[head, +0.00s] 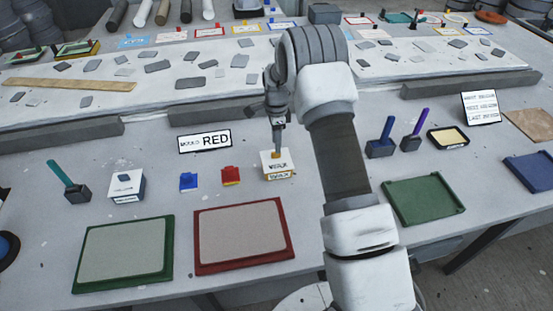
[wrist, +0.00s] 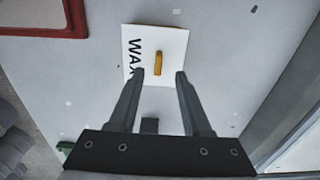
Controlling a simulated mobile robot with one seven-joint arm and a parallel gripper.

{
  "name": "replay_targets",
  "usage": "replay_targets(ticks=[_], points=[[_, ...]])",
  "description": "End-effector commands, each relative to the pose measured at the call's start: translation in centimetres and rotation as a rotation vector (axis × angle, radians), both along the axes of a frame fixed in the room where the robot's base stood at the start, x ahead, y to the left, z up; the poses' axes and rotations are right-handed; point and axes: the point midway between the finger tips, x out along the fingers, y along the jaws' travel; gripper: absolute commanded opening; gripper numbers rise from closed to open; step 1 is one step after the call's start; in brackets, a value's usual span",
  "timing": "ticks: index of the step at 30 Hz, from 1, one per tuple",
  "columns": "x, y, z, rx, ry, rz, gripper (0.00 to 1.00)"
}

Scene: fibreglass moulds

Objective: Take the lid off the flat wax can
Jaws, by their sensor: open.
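The wax can (head: 281,176) is a white box with a yellowish label strip on its front, standing on the bench left of my arm. Its lid (wrist: 174,42) is a white square plate marked WAX with an upright orange handle (wrist: 158,60); the lid is on the can. My gripper (head: 277,150) points down just over the lid. In the wrist view my gripper (wrist: 159,73) is open, one finger on each side of the handle's near end, with gaps visible on both sides. In the head view the fingertips partly blend with the handle, so their exact height is unclear.
A red block (head: 230,176), a blue block (head: 188,181) and a white can with a blue knob (head: 126,186) stand to the left. A red-framed mould (head: 198,257) lies in front. Brushes (head: 381,145) stand right of my arm.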

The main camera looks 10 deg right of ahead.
Motion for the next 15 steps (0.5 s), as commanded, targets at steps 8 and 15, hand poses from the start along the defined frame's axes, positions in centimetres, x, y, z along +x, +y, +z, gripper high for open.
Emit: replay_targets(ticks=[8, 15], points=[[-0.3, 0.1, -3.3, 0.001, 0.001, 0.000, 0.49], [-0.3, 0.2, -3.5, 0.001, -0.001, 0.000, 0.49]])
